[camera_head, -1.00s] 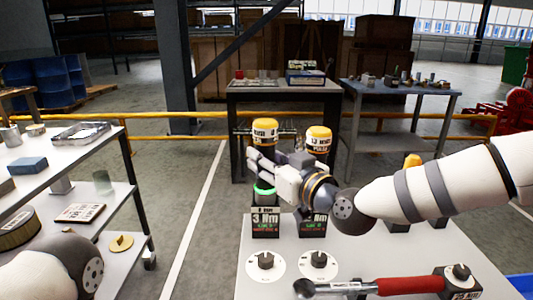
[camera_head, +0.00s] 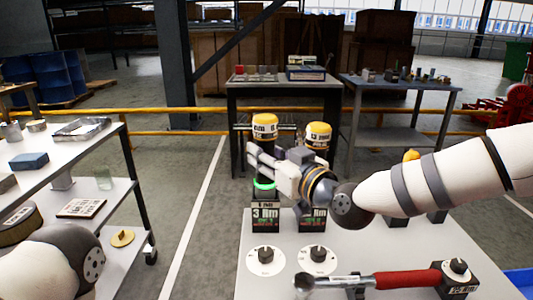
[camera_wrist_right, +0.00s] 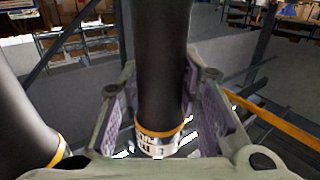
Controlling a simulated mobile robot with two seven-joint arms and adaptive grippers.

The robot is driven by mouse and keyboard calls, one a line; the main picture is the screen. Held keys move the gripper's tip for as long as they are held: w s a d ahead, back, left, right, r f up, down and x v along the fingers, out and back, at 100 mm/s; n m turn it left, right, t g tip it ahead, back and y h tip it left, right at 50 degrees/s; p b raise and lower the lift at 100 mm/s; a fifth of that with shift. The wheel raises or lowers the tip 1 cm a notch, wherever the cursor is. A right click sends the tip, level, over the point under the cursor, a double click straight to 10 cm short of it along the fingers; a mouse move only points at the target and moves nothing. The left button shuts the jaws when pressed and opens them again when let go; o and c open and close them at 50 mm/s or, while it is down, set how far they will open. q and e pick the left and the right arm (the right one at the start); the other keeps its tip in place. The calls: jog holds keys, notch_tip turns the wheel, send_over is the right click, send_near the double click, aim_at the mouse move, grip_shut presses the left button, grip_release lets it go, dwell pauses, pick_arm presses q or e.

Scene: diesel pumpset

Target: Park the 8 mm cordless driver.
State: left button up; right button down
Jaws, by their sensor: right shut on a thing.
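A black, upright driver with a yellow cap (camera_head: 265,121) stands above the left "3 Nm" block (camera_head: 265,217) on the near table. A lit green ring (camera_head: 263,187) shows at its lower end; I cannot tell whether it is fully seated. My right gripper (camera_head: 262,160) is shut around its body. In the right wrist view, the black driver body (camera_wrist_right: 163,70) with an orange band lies between the purple-padded fingers (camera_wrist_right: 160,110). A second yellow-capped driver (camera_head: 318,132) stands to the right, above another block (camera_head: 312,220). The cap lettering is too small to read. My left gripper is out of view.
Two white dials (camera_head: 265,261) (camera_head: 318,260) lie in front of the blocks. A red-handled torque wrench (camera_head: 405,280) lies across the table's front. A shelf cart (camera_head: 120,190) stands left, and two workbenches (camera_head: 285,86) (camera_head: 400,88) stand behind.

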jog(key=shift+f, duration=0.9)
dwell(0.4)
jog(key=c, duration=1.2)
grip_release()
jog(key=shift+o, duration=0.6)
jog(key=shift+s+f, duration=0.1)
jog(key=shift+f, duration=0.05)
jog(key=v, duration=1.1)
jog(key=shift+s+d, duration=0.3)
